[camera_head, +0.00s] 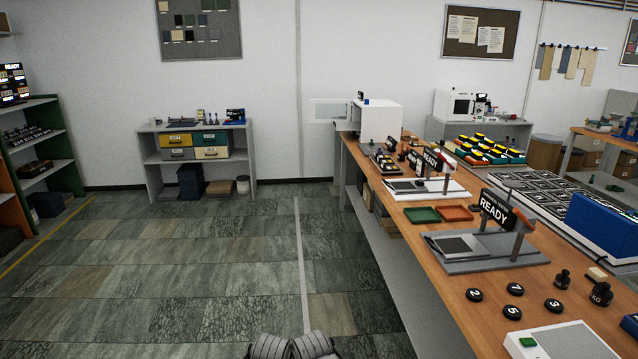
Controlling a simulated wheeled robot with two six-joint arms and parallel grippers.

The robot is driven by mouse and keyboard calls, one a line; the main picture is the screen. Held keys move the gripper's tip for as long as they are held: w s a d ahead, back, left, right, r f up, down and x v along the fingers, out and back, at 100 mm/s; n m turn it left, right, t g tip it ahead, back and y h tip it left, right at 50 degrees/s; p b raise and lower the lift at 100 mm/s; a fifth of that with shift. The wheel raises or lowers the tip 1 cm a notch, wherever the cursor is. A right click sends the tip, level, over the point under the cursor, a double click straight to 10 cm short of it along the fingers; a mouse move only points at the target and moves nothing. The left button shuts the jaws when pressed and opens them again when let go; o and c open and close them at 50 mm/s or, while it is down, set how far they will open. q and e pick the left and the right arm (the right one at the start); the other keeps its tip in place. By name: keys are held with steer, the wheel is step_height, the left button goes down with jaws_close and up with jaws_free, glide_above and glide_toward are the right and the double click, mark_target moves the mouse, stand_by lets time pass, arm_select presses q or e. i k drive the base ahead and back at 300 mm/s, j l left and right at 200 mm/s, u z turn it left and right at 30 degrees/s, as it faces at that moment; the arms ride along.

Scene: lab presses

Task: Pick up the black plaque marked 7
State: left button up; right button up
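Several small round black plaques with white digits lie flat on the wooden bench top at the near right. The plaque that seems to read 7 (515,289) is at the back of the group; its digit is small. The plaque marked 2 (474,295) is to its left, the plaque marked 5 (512,312) in front of it, and the plaque marked 3 (553,305) to its right. They lie apart from each other. Neither gripper can be made out. Only grey ribbed parts of mine show at the bottom edge, away from the plaques.
The wooden bench (455,300) runs along the right. Behind the plaques stands a grey press (490,255) with a READY sign. Dark weights (600,294) stand right of them, and a white device (562,343) with a green button lies in front. The floor left of the bench is clear.

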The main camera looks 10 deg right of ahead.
mark_target(385, 169)
steer(key=i+j+z, duration=0.2)
steer(key=i, duration=0.25)
steer(key=i+z, duration=0.2)
steer(key=i, duration=0.25)
steer(key=i+j+z, duration=0.2)
steer(key=i, duration=0.2)
steer(key=i+j+z, duration=0.2)
steer(key=i+j, duration=0.15)
steer(key=i+j+z, duration=0.35)
steer(key=j, duration=0.25)
steer(key=i+j+z, duration=0.15)
steer(key=i+j, duration=0.15)
steer(key=i+j+z, duration=0.2)
steer(key=j, duration=1.65)
